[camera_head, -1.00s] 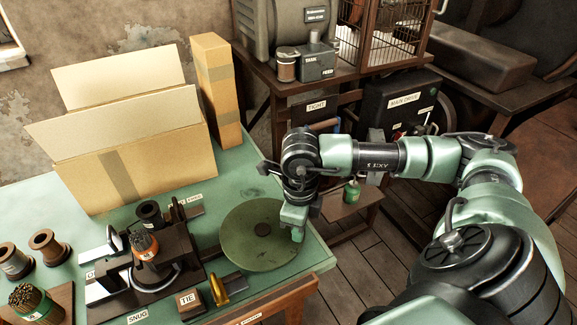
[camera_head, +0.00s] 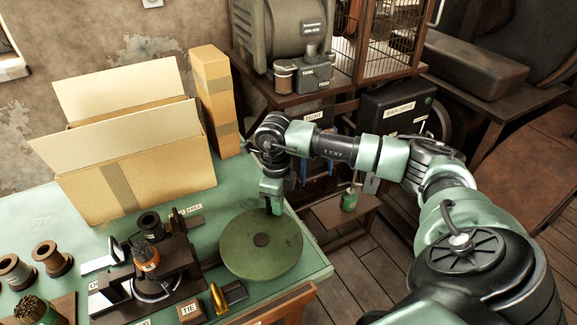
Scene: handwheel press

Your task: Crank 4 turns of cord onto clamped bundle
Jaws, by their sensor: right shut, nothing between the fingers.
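The green round handwheel (camera_head: 258,252) lies flat at the right end of the green table, with a dark hub at its centre. My right gripper (camera_head: 272,206) points down at the wheel's far edge, its fingers shut with nothing between them. Whether it touches the wheel or a crank knob, I cannot tell. The clamped bundle (camera_head: 146,252), with an orange band and dark tips, stands upright in the dark clamp fixture (camera_head: 180,262) left of the wheel. A dark spool (camera_head: 149,224) stands behind the bundle. My left gripper is not in view.
A large open cardboard box (camera_head: 140,180) and a tall narrow box (camera_head: 217,100) stand at the back. Two spools (camera_head: 52,258) and another bundle (camera_head: 35,308) are at the left. A brass piece (camera_head: 218,298) and a TIE block (camera_head: 190,311) sit at the front.

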